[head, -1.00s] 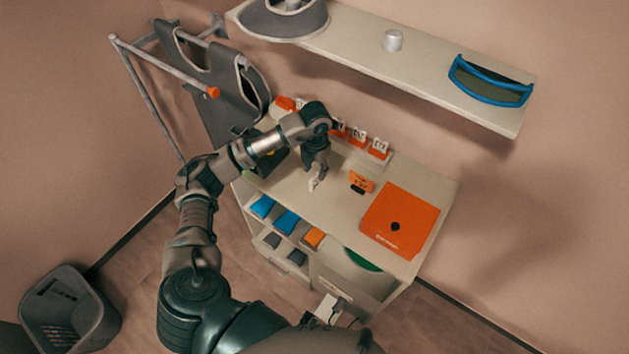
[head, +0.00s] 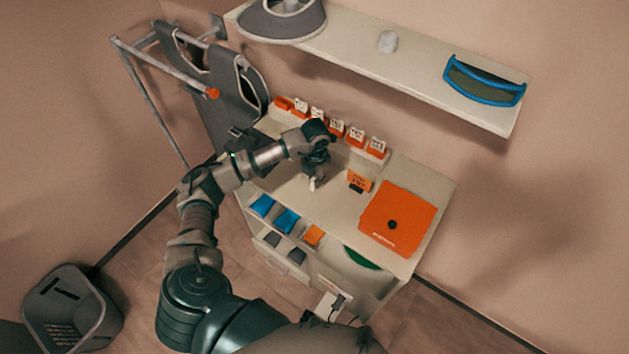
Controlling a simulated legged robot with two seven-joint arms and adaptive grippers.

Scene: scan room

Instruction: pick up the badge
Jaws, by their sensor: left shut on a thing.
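My left gripper (head: 315,174) is over the left part of the counter top (head: 415,179), in front of the rack. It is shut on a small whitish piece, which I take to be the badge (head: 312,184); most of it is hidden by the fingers. I cannot tell whether the badge touches the counter. Behind it stands a row of orange holders (head: 376,155), several with white marked cards; the leftmost holder (head: 283,103) shows no card. My right gripper is not in view.
An orange box (head: 405,214) and a small orange sign (head: 359,181) stand right of the gripper. A wall shelf (head: 422,87) overhangs behind. Grey aprons (head: 238,88) hang at left. Open cubbies with blue packs (head: 286,221) are below. A grey bin (head: 72,306) is on the floor.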

